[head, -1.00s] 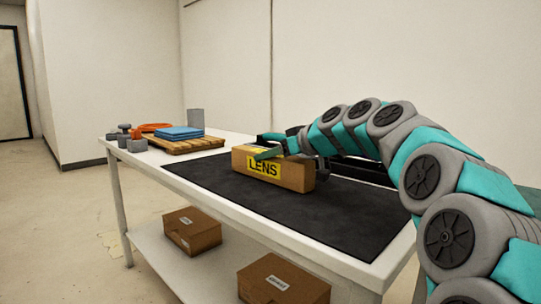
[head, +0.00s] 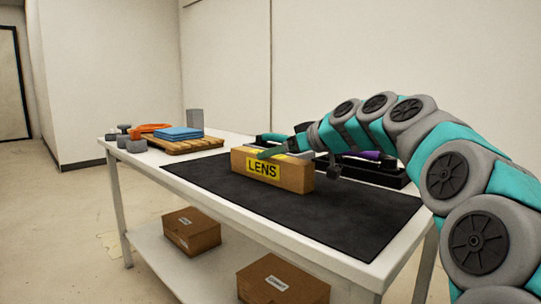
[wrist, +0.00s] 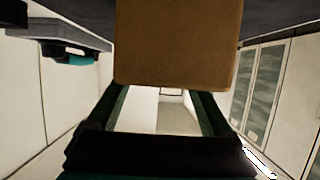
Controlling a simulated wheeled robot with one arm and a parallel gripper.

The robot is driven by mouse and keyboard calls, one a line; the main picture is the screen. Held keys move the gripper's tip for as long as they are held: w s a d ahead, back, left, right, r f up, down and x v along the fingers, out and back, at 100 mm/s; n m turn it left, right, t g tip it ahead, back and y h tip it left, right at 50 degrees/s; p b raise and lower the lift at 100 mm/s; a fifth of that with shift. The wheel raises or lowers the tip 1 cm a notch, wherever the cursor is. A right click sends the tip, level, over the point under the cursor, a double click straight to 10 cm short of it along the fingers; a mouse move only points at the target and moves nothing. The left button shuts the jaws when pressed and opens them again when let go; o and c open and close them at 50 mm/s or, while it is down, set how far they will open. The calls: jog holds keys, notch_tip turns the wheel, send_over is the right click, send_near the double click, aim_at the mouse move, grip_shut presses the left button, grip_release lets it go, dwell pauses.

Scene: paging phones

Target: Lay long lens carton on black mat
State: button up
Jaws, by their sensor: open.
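The long lens carton (head: 292,178), brown with a yellow LENS label, rests on the black mat (head: 335,218) toward its back left part. My gripper (head: 272,152) is at the carton's upper side, with one teal finger showing over the top near the label. In the wrist view, the carton (wrist: 178,42) fills the upper middle, and my gripper's fingers (wrist: 160,105) stand apart on either side below it. The gripper is open. Whether a finger still touches the carton cannot be told.
A black tray (head: 365,172) with a purple-and-dark item stands behind the carton. A wooden slatted board (head: 183,147) with folded blue cloth (head: 178,133), an orange coil and grey weights are at the table's left end. The mat's front right is clear.

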jog(key=v, duration=0.9)
jog(key=shift+d, duration=0.1)
jog(key=shift+s+f, duration=0.1)
